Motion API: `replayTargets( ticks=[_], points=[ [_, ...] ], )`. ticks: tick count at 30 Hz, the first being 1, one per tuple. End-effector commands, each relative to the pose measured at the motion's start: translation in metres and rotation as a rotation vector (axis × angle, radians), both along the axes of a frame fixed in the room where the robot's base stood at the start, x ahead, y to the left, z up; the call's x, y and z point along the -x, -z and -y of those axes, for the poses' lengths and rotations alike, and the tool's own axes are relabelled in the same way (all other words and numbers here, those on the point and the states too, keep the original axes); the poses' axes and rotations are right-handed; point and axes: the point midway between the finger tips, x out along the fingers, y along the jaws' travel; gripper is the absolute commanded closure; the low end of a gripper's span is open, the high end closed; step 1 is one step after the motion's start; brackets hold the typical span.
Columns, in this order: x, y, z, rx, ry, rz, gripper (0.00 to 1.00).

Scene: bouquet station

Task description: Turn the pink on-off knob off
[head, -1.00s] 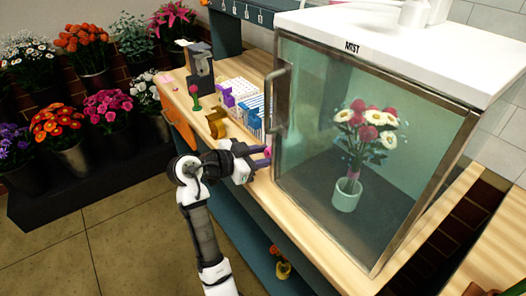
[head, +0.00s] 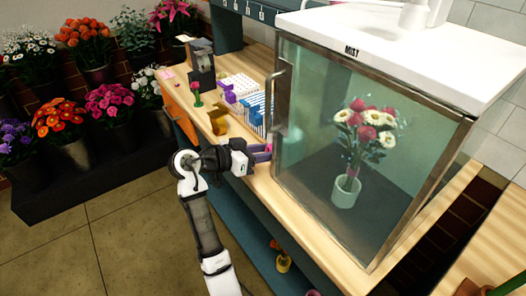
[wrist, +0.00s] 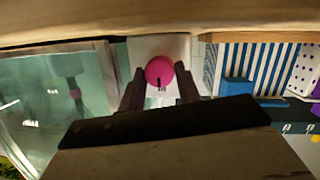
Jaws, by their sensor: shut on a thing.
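The pink knob (wrist: 158,70) is round, with a short dark mark that points to the bottom of the wrist view. It sits on a pale plate (wrist: 170,46). My gripper (wrist: 160,84) is shut on the knob, with one finger on each side of it. In the head view my gripper (head: 262,152) is at the left front edge of the glass mist cabinet (head: 332,115), low over the wooden counter. Its purplish fingers mostly hide the knob there. A bouquet of red and white flowers (head: 366,130) stands in a pale vase (head: 345,190) inside the cabinet.
The cabinet door has an upright metal handle (head: 272,100) close above my gripper. A striped box (head: 256,108), a blue block and a golden holder (head: 217,122) stand on the counter behind it. Flower buckets fill the left side. The floor in front is clear.

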Motion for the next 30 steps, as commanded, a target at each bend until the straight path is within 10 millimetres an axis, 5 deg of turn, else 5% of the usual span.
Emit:
replayTargets(
  ticks=[2,3,8,20,30],
  points=[
    [0.0,0.0,0.0,0.0,0.002,-0.002,0.9],
    [0.0,0.0,0.0,0.0,0.002,-0.002,0.66],
    [0.0,0.0,0.0,-0.001,0.001,-0.001,0.45],
    [0.004,-0.001,-0.008,0.001,-0.002,0.002,0.45],
    [0.037,-0.018,-0.068,-0.001,-0.003,0.004,0.45]
  ],
)
